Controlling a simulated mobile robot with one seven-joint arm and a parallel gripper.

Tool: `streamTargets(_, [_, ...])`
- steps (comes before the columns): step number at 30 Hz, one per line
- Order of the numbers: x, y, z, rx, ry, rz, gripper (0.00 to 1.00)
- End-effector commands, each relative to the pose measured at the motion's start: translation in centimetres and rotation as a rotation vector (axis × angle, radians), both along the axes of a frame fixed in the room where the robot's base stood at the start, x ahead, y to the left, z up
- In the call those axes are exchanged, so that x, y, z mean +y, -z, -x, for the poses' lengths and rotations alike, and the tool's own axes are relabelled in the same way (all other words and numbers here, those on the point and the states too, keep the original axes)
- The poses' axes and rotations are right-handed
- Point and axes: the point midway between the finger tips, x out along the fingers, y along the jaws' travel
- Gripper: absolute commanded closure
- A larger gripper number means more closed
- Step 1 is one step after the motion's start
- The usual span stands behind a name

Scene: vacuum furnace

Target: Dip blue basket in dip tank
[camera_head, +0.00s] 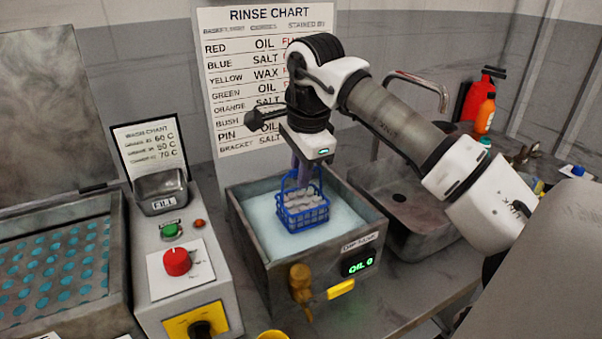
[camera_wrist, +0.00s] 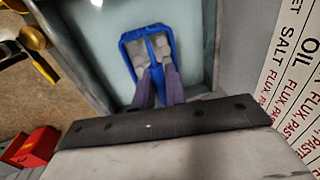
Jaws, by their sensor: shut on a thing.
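The blue basket (camera_head: 303,214) is a wire basket with a tall handle and grey parts inside. It hangs upright over the dip tank (camera_head: 245,240), inside the outline of its opening. My gripper (camera_head: 301,178) points down from above and is shut on the basket's handle. The dip tank is a grey box of pale liquid with a display reading "OIL 0". I cannot tell whether the basket's bottom touches the liquid. The wrist view shows the basket (camera_wrist: 165,42) below my gripper's purple fingers (camera_wrist: 158,88), with the pale liquid (camera_wrist: 95,40) around it.
A sink (camera_head: 415,225) with a curved faucet stands right of the tank. A control panel with a red knob (camera_head: 177,262) and a perforated bath (camera_head: 50,265) are on the left. A rinse chart (camera_head: 235,60) hangs behind. A brass valve (camera_head: 301,280) with yellow handle sticks out in front.

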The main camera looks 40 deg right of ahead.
Motion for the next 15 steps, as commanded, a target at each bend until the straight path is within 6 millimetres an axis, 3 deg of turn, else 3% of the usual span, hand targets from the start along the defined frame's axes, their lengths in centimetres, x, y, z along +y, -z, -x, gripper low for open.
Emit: streamTargets(15, [0.0,-4.4,0.0,-0.002,-0.001,0.001,1.0])
